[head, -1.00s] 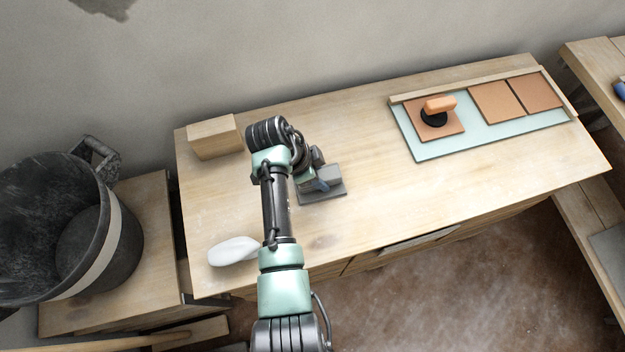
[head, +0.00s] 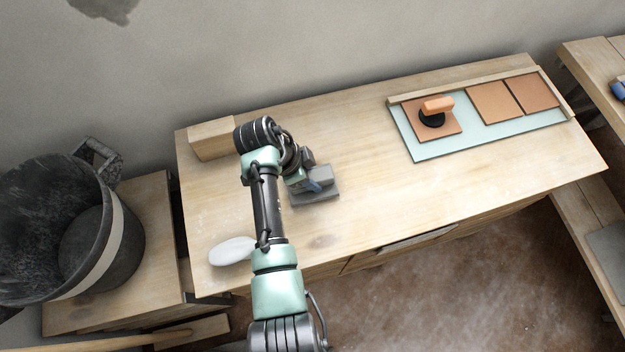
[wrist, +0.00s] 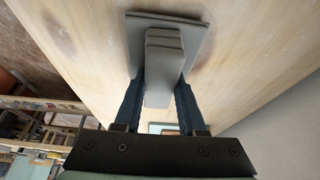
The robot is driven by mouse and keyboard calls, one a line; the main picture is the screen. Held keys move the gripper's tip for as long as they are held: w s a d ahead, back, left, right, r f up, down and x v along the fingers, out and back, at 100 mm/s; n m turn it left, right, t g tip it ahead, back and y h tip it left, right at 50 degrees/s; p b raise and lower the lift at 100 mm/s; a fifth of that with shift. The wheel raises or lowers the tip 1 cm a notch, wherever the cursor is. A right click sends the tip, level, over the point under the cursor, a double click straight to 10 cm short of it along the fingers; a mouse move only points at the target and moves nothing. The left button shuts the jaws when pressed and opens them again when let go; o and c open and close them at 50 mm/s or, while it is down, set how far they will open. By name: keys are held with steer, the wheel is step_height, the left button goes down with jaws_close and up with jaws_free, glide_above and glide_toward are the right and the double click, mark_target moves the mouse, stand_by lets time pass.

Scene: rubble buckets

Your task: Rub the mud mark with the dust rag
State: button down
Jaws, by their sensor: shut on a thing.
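The dust rag (head: 318,196) looks like a flat grey pad with a raised grey grip. It lies flat on the wooden bench, left of its middle. My gripper (head: 308,180) is shut on the raised grip. In the wrist view the fingers of my gripper (wrist: 160,100) stand on both sides of the grip, above the rag's flat part (wrist: 197,32). A faint brown smudge (head: 322,241), which may be the mud mark, shows near the bench's front edge, apart from the rag. The wrist view shows brownish patches beside the rag; I cannot tell which is mud and which wood grain.
A white oval thing (head: 232,250) lies at the bench's front left. A wooden block (head: 212,138) stands at the back left. A pale green board (head: 425,152) with tiles and an orange-handled tool (head: 437,106) is at the right. A black bucket (head: 125,235) stands left. The bench middle is clear.

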steer(key=shift+s+a, duration=0.25)
steer(key=shift+a, duration=0.4)
steer(key=shift+s+a, duration=0.2)
steer(key=shift+a, duration=0.4)
step_height(320, 180, up, 4)
steer(key=p, duration=0.4)
steer(key=shift+r, duration=0.15)
